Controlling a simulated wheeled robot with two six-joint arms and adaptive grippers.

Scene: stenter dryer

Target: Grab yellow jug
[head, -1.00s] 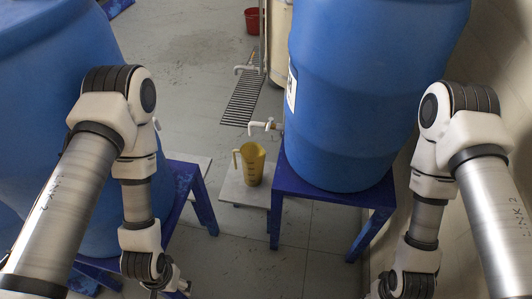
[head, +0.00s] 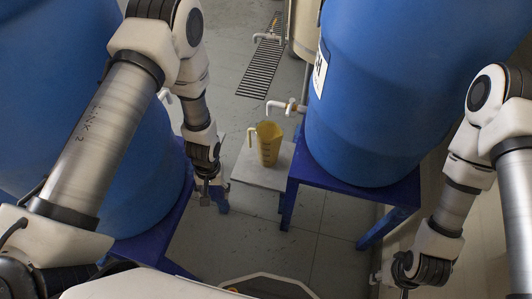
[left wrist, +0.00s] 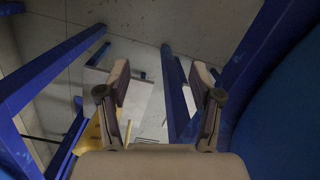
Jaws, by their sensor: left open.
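The yellow jug (head: 268,146) stands upright on a low white-topped stand (head: 246,176), its handle toward the left. My left gripper (head: 213,194) is lower left of the jug in the head view, apart from it, beside the left blue stand. In the left wrist view the left gripper (left wrist: 160,82) is open with nothing between its fingers. The yellow jug (left wrist: 90,138) shows there at lower left, partly hidden by a finger and the gripper body. My right gripper (head: 378,280) is low at the right, far from the jug; its fingers are too small to read.
A large blue barrel (head: 385,90) stands on a blue stand (head: 350,200) right of the jug. Its white tap (head: 287,106) sticks out above the jug. Another blue barrel (head: 60,80) fills the left. Grey floor (head: 240,235) lies between the stands.

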